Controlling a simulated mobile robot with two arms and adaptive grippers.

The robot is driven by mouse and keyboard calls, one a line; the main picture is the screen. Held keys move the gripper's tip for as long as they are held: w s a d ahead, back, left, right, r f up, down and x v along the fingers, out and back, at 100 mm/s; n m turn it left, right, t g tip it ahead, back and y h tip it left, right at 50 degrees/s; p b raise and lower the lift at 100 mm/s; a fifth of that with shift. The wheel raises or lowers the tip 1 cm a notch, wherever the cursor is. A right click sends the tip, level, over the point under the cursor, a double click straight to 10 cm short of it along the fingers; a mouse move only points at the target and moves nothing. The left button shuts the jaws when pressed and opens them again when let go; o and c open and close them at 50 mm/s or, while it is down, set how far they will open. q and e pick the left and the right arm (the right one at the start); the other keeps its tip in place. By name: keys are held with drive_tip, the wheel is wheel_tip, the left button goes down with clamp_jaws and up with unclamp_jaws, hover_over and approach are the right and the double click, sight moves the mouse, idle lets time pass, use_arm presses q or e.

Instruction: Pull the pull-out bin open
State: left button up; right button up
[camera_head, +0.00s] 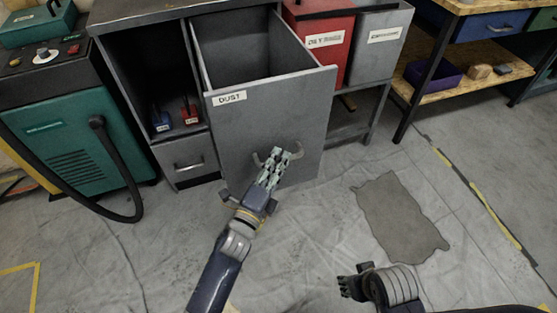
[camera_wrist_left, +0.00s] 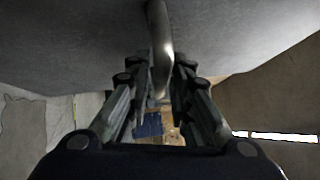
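The grey pull-out bin, labelled "DUST" (camera_head: 240,115), stands well out from the grey cabinet (camera_head: 180,10), and its open top shows. Its curved metal handle (camera_head: 256,159) is on the lower front and also shows in the left wrist view (camera_wrist_left: 160,40). My left gripper (camera_head: 280,165) is at the handle, its fingers closed in on both sides of the bar. In the left wrist view the fingers (camera_wrist_left: 160,90) flank the handle closely. My right gripper (camera_head: 346,285) is low in the head view, away from the bin; its finger opening is unclear.
A teal machine with a black hose (camera_head: 85,150) stands left of the cabinet. A red bin (camera_head: 322,45) and another grey bin (camera_head: 380,45) are to the right. A wooden-shelved bench (camera_head: 460,85) is farther right. The sheeted floor in front is clear, with a dark patch (camera_head: 400,220).

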use_arm(q)
drive_tip(key=v, duration=1.1)
drive_tip(key=shift+s+a, duration=0.15)
drive_tip(key=shift+s, duration=0.15)
